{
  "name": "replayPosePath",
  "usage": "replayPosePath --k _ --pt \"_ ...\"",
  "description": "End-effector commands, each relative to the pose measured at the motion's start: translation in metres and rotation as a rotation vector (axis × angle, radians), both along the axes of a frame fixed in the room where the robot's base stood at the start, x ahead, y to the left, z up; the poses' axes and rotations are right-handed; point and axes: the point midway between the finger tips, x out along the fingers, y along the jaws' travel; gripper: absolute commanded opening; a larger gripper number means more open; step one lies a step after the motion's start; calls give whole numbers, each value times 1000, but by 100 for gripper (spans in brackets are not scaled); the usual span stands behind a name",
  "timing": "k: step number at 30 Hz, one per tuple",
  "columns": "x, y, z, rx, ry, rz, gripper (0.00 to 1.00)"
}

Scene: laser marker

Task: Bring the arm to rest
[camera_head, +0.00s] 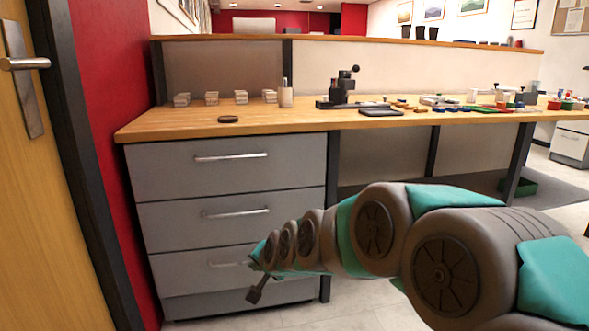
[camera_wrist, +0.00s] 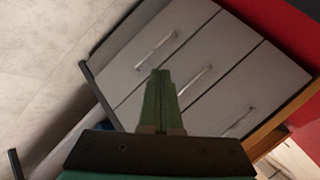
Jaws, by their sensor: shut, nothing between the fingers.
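My arm reaches in from the right of the head view, low in front of the desk, with its far end beside the lower drawers. My gripper (camera_head: 257,290) points down to the left there, apart from the drawer fronts as far as I can tell. In the wrist view my gripper (camera_wrist: 160,73) shows its two green fingers pressed together, with nothing between them. Behind the fingers is the grey drawer cabinet (camera_head: 233,176), tilted in the wrist view (camera_wrist: 205,50).
The wooden desk top (camera_head: 300,122) carries a dark round puck (camera_head: 228,119), a black stand device (camera_head: 342,88), a dark flat pad (camera_head: 381,112) and several small parts at the right. A wooden door (camera_head: 50,200) and red wall stand at the left. The floor in front is bare.

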Motion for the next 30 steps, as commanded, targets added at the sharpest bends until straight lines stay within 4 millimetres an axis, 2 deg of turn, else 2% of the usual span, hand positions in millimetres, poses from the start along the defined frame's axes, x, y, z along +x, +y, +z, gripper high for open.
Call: replayPosePath --k 1,8,12,18,21,24,30 --pt "-22 -20 3 -60 33 35 0" --pt "-139 -107 -13 -329 242 215 0" --pt "-221 -160 -20 -460 401 314 0" --pt "-328 -216 -22 -562 616 422 0" --pt "-365 -231 -21 -580 695 458 0" --pt "-388 -239 -21 -587 743 481 0" --pt "-395 -242 -20 -589 758 487 0"
